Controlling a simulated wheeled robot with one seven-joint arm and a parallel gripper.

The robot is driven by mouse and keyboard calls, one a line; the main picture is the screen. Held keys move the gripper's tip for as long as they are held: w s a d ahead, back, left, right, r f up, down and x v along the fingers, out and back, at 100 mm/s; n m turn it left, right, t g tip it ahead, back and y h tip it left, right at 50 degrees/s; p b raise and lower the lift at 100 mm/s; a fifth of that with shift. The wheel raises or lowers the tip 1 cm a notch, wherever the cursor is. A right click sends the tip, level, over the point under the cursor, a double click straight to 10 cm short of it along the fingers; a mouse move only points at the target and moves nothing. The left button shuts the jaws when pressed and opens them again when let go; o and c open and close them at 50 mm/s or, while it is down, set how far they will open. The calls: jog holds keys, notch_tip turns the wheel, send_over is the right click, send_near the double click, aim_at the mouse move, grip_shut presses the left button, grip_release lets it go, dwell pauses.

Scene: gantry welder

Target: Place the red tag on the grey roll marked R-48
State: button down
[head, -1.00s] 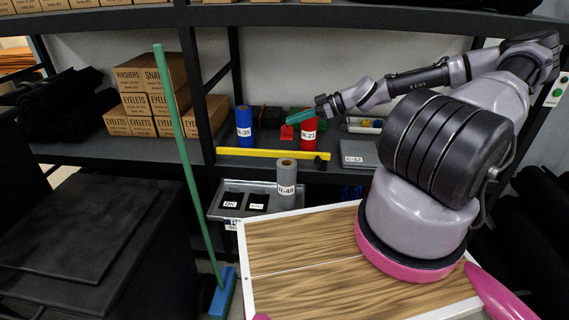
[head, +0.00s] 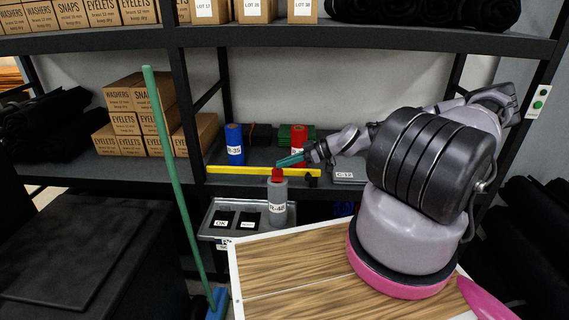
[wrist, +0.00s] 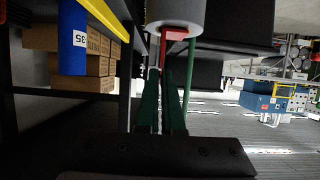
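The grey roll marked R-48 (head: 278,197) stands upright at the tray's right end in the head view. In the wrist view the grey roll (wrist: 176,12) shows its end face. The small red tag (head: 278,175) is at the roll's top end. My gripper (head: 282,163) reaches in from the right and looks shut on the tag. The gripper (wrist: 160,72) also shows in the wrist view. I cannot tell whether the tag touches the roll.
A yellow bar (head: 240,170) runs along the shelf edge just behind the roll. A blue roll (head: 234,143) and a red roll (head: 299,138) stand on the shelf. The grey tray (head: 211,229) holds dark pads. A green-handled broom (head: 168,160) leans at left.

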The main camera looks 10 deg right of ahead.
jog(key=shift+f, duration=0.15)
jog(key=c, duration=1.1)
grip_release()
jog(key=shift+o, duration=0.2)
